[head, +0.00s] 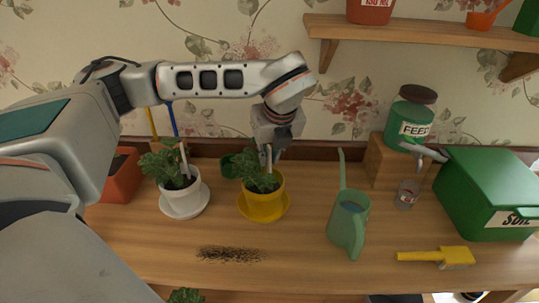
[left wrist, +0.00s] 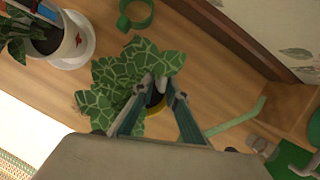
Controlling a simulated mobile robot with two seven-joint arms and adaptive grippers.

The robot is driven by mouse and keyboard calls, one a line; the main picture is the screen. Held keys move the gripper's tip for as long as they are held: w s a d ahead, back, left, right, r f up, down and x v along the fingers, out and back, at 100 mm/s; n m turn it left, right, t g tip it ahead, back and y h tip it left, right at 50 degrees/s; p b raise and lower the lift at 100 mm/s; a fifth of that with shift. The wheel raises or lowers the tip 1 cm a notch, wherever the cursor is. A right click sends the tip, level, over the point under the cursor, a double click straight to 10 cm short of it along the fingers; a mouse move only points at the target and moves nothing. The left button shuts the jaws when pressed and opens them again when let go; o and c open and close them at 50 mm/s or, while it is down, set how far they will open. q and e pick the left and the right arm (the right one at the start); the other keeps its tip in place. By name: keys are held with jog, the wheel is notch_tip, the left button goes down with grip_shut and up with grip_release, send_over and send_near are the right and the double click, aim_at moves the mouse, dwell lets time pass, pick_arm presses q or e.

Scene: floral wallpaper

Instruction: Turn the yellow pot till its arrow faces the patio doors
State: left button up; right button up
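The yellow pot (head: 262,207) stands upright on a yellow saucer (head: 285,212) on the wooden bench, holding a leafy plant (head: 258,180). My left gripper (head: 268,160) points down at the plant from above, over the pot. In the left wrist view my two fingers (left wrist: 161,88) are a little apart among the patterned leaves (left wrist: 112,88), with dark soil between them. Leaves and fingers hide most of the pot there. I see no arrow on the visible side of the pot. The patio doors cannot be made out. My right gripper is not in view.
A white pot (head: 180,198) stands close left, a green watering can (head: 348,222) to the right. A green mug-like item (left wrist: 136,14) is behind. Spilled soil (head: 230,254) lies in front.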

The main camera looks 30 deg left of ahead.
pick_arm(q)
jog(key=shift+o, duration=0.3)
jog(key=v, duration=1.2)
dwell(0.5)
